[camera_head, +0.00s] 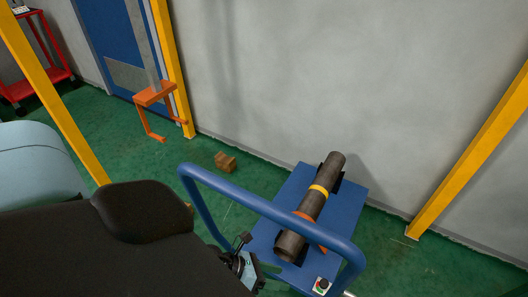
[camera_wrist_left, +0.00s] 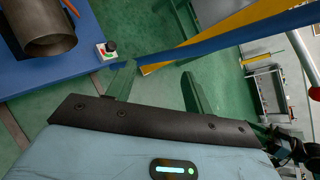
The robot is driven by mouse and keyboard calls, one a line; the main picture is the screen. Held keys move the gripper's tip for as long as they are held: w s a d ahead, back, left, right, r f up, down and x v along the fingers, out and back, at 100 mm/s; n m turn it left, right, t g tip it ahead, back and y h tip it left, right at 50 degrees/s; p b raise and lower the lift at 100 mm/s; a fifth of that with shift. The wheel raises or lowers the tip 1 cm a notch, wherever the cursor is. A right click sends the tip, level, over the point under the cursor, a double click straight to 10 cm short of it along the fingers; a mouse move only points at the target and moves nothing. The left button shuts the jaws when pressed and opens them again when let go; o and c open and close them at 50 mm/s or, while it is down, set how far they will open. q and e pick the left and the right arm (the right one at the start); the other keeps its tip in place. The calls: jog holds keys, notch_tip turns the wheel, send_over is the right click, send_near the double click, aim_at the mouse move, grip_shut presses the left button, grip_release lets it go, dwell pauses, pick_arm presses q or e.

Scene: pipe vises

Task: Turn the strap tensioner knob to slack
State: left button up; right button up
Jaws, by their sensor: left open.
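The black tensioner knob (camera_head: 322,285) sits on a small pale box with red and green marks, at the front corner of the blue cart deck. It also shows in the left wrist view (camera_wrist_left: 111,46), at the deck's edge beside the pipe. Its pointing direction is too small to tell. The dark pipe (camera_head: 291,236) lies along the deck, with a yellow band and an orange strap (camera_head: 305,215) around it. My left gripper (camera_wrist_left: 158,72) is open and empty, its fingers apart and short of the knob. In the head view, my left arm partly hides it. My right gripper is not in view.
The cart's blue tube handle (camera_head: 265,207) arches between my arm and the pipe. Yellow posts (camera_head: 472,150) stand at the sides, and a grey wall is behind. A brown block (camera_head: 225,162) lies on the green floor, with an orange-framed stand (camera_head: 155,95) farther back.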

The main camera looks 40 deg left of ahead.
pick_arm(q)
jog(key=shift+s+a+r+n+t, duration=0.35)
jog(key=shift+s+r+n, duration=0.15)
jog(key=shift+s+r, duration=0.1)
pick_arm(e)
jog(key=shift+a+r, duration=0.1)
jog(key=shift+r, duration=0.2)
pick_arm(q)
jog(key=s+d+f+m+g+y+p, duration=0.15)
jog(key=s+m+y, duration=0.25)
jog(key=s+m, duration=1.15)
jog(key=s+a+m+g+y+b, duration=0.15)
jog(key=s+m+y, duration=0.25)
jog(key=s+m, duration=1.15)
jog(key=w+r+m+t+p, duration=0.2)
jog(key=w+r+m+p, duration=0.3)
jog(key=w+r+p, duration=0.7)
notch_tip(320, 180, up, 3)
jog(key=p, duration=0.3)
jog(key=shift+d+m, duration=0.15)
jog(key=shift+m, duration=0.15)
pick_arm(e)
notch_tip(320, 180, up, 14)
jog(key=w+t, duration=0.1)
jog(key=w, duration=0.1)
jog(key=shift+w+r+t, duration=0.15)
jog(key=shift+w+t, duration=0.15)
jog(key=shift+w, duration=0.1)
